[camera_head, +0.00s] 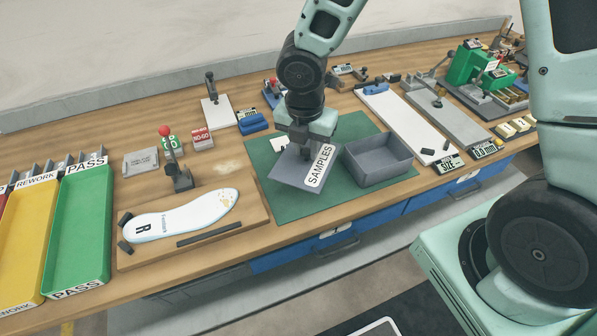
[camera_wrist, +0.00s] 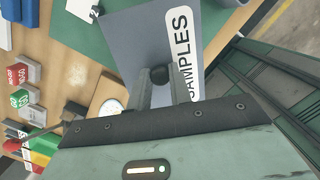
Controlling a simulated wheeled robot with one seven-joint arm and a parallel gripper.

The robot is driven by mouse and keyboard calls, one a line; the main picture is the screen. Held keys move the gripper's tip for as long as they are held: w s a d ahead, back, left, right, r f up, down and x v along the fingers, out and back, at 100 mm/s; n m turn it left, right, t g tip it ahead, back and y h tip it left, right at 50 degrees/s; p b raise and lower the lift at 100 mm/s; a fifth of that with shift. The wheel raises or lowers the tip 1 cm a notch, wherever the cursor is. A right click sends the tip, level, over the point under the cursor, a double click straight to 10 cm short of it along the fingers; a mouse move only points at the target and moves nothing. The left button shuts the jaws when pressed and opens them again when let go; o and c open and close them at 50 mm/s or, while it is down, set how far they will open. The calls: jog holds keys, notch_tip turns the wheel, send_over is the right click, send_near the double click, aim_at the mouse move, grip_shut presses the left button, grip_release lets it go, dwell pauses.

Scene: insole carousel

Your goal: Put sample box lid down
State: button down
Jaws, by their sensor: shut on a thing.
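The sample box lid (camera_head: 293,169) is a flat grey plate with a white "SAMPLES" label. My gripper (camera_head: 302,140) is shut on it, and the lid is tilted over the green mat (camera_head: 266,157). Whether the lid touches the mat I cannot tell. In the wrist view the lid (camera_wrist: 140,38) extends out beyond the fingers of my gripper (camera_wrist: 157,85), which grip at a dark knob. The open grey sample box (camera_head: 380,160) stands on the mat just right of the lid, and its inside looks empty from here.
A white insole marked R (camera_head: 180,217) lies on a wooden board to the left. A red-knobbed post (camera_head: 172,160) stands behind it. Green and yellow trays (camera_head: 78,235) are at far left. A long white board (camera_head: 405,122) lies right of the mat. The table's front edge is close.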

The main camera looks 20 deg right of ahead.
notch_tip(320, 180, down, 10)
jog(key=shift+r+b, duration=0.15)
jog(key=shift+b, duration=0.65)
jog(key=c, duration=1.3)
grip_release()
